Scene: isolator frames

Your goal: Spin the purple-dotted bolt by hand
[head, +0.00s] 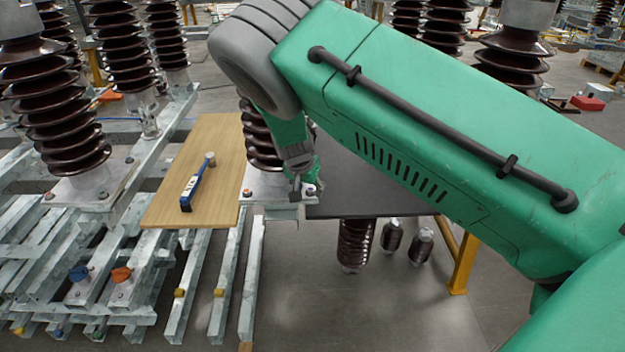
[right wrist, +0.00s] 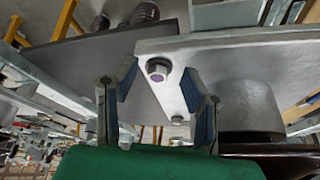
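The purple-dotted bolt (right wrist: 158,70) shows in the right wrist view, a hex head with a purple mark on a pale metal base plate (right wrist: 235,44). My right gripper (right wrist: 160,82) is open, with one blue-padded finger on each side of the bolt in the picture. I see no finger touching the bolt head. In the head view, my right gripper (head: 300,184) points down at the right corner of the insulator's base plate (head: 264,184), and the purple-dotted bolt (head: 311,190) shows beside it. My left gripper is not in view.
The brown ribbed insulator (head: 262,145) rises behind my gripper. Another bolt (right wrist: 177,118) sits on the same plate.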

